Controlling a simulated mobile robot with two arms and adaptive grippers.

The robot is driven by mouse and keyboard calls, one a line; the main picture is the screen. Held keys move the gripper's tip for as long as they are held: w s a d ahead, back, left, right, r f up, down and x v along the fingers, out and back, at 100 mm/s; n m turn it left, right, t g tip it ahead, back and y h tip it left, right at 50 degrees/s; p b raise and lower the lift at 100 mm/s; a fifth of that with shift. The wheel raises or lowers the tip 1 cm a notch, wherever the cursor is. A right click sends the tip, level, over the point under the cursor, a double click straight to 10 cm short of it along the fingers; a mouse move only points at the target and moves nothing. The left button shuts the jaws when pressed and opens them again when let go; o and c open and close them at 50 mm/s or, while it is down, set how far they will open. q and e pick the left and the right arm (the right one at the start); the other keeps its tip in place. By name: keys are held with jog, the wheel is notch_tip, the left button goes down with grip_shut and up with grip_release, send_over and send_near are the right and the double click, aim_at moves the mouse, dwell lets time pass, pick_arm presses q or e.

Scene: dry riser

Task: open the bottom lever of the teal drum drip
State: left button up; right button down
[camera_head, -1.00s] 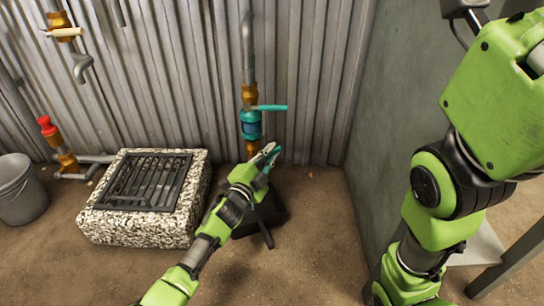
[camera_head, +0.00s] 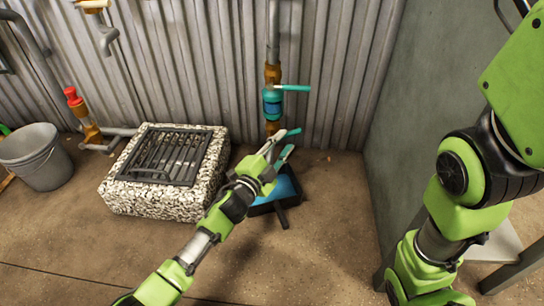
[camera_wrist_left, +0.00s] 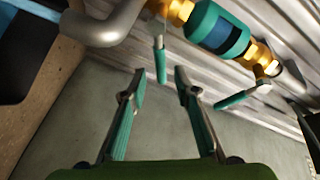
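The teal drum (camera_head: 272,103) sits on a vertical pipe against the corrugated wall, between brass fittings. Its upper lever (camera_head: 292,87) sticks out to the right. In the left wrist view the drum (camera_wrist_left: 220,36) lies tilted, with the upper lever (camera_wrist_left: 243,96) beyond the right finger. The bottom lever (camera_wrist_left: 160,58) is on the side of the grey elbow spout, its tip in line with the gap between my fingertips. My left gripper (camera_head: 290,143) is open just below the drum; its teal fingers also show in the wrist view (camera_wrist_left: 160,76). Contact with the lever cannot be told. My right gripper is out of view.
A black basin with a blue inside (camera_head: 284,189) stands below the drum, partly behind my left gripper. A stone block with a grate (camera_head: 118,190) stands left. A grey bucket (camera_head: 45,165) and a red-topped valve (camera_head: 73,96) are farther left. A grey wall (camera_head: 420,130) bounds the right.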

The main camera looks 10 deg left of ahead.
pick_arm(q)
jog(key=v, duration=0.6)
jog(key=shift+s+a, duration=0.2)
jog(key=shift+s, duration=0.15)
